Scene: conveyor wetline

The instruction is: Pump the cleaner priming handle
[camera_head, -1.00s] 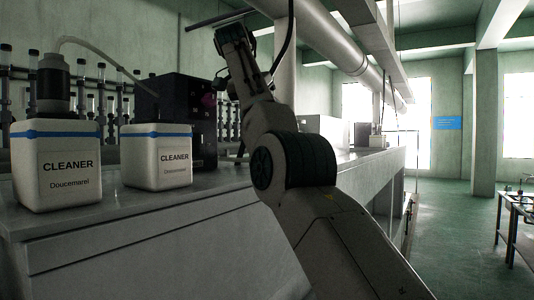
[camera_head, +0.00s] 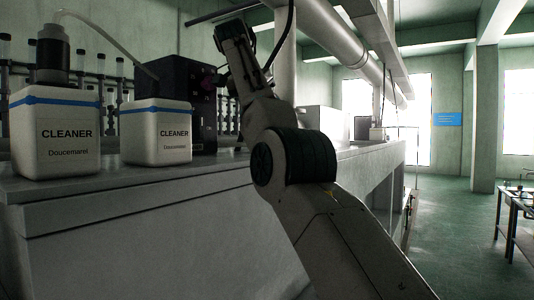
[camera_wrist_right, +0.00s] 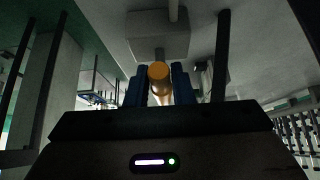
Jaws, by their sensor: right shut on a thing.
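My right arm comes in from the lower right in the head view, and its right gripper is hard to make out near the dark box (camera_head: 172,85). In the right wrist view, my right gripper (camera_wrist_right: 160,86) has its two blue fingers shut on an orange cylindrical handle (camera_wrist_right: 158,74). Two white containers labelled CLEANER stand on the bench: a larger one with a dark cap and tube (camera_head: 58,145) and a smaller one (camera_head: 158,140). The tube runs towards the dark box. My left gripper is not in view.
The grey bench (camera_head: 130,200) fills the left side and runs back to the right. A large pipe (camera_head: 330,45) hangs above it. The green floor (camera_head: 455,230) on the right is open, with a table (camera_head: 518,215) at the edge.

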